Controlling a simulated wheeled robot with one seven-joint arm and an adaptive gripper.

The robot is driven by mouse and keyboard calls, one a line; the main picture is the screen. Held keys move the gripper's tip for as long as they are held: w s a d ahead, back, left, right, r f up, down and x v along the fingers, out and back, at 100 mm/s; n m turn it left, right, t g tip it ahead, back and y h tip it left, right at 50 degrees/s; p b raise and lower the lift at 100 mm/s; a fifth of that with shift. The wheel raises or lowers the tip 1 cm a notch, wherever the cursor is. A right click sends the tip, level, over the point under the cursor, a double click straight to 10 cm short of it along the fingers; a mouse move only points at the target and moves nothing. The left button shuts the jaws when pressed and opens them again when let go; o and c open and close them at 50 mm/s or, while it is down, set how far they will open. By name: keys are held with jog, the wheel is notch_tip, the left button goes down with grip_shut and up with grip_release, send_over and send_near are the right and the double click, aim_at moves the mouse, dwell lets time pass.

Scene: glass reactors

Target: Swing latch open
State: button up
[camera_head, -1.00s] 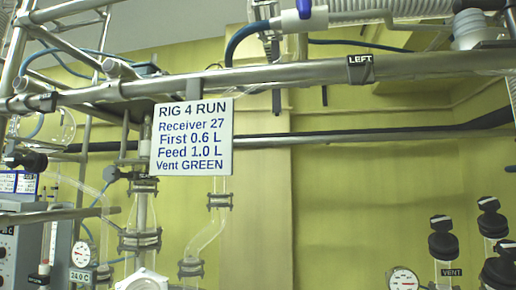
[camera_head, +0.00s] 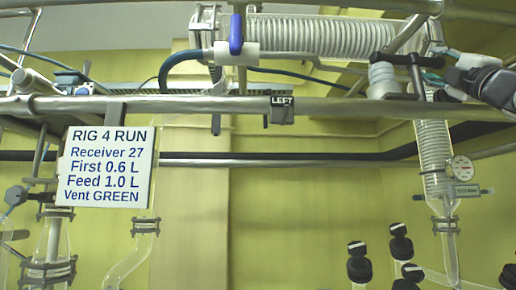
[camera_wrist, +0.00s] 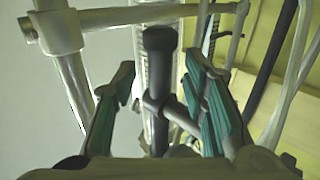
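A dark T-shaped latch handle (camera_wrist: 158,95) stands in the middle of the wrist view, with a round cap at its near end and a crosspiece below. My gripper (camera_wrist: 163,75) is open, its two teal-padded fingers on either side of the handle. I see a gap on each side, so it does not appear gripped. In the head view my gripper (camera_head: 440,70) reaches in from the right edge. There it is close to a dark bar-shaped fitting (camera_head: 408,60) beside a white ribbed collar (camera_head: 383,78), probably the same latch.
A coiled glass condenser (camera_head: 320,38) lies above, and a glass column (camera_head: 433,150) with a gauge stands below right. A RIG 4 RUN sign (camera_head: 106,167) hangs left. Pipes (camera_wrist: 75,85) flank the fingers.

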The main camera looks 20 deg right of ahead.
jog(key=shift+p+x, duration=0.3)
jog(key=shift+x, duration=1.05)
jog(key=shift+y, duration=0.3)
jog(key=shift+c, duration=0.4)
jog(key=shift+a, duration=0.1)
grip_shut()
